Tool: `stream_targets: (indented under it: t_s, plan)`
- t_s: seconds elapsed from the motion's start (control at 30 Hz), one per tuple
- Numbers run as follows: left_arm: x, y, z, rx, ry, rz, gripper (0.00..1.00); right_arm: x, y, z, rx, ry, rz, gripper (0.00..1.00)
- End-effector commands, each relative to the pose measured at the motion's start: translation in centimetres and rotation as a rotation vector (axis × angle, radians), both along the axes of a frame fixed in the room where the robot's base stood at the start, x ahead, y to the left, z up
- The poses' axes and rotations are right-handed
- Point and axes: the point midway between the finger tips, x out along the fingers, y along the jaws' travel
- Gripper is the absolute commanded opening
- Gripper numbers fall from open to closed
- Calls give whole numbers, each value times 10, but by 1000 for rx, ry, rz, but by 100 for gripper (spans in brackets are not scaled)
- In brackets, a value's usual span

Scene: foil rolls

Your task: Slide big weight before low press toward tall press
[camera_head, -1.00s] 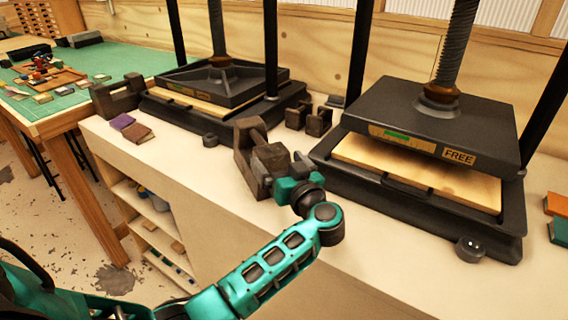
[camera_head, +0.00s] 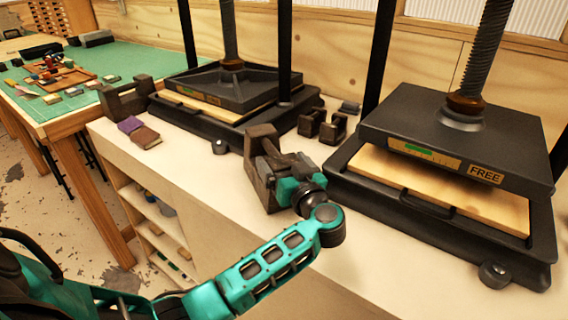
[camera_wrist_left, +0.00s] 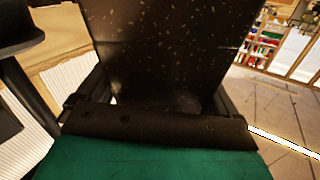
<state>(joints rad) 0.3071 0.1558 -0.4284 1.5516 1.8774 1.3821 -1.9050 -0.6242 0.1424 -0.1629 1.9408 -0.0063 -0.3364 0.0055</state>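The big weight (camera_head: 258,152) is a dark, blocky piece with raised ends. It stands on the pale worktop, in front of the gap between the two presses. My left gripper (camera_head: 281,172) is at its right, near side. In the left wrist view the speckled dark weight (camera_wrist_left: 165,55) fills the space between my fingers, which look closed on its sides; the fingertips are hidden. The low press (camera_head: 240,86), with its plate down near its board, is behind and left. The other press (camera_head: 455,135), marked FREE with its plate raised, is at the right. My right gripper is out of view.
Small dark weights (camera_head: 322,126) stand behind, between the presses. Another dark weight (camera_head: 127,99) is left of the low press. Purple and brown blocks (camera_head: 138,131) lie near the left front edge. The worktop before the right press is clear.

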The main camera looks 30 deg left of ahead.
Motion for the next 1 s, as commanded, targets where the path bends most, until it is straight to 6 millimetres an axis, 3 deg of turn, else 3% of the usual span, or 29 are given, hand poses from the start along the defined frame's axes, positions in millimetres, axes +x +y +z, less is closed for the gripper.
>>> stream_targets:
  t_s: [0.07,0.9,1.0]
  plan:
    - [0,0,0,0,0,0,86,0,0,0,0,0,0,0]
    - [0,0,0,0,0,2,5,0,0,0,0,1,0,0]
    - [0,0,0,0,0,2,5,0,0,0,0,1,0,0]
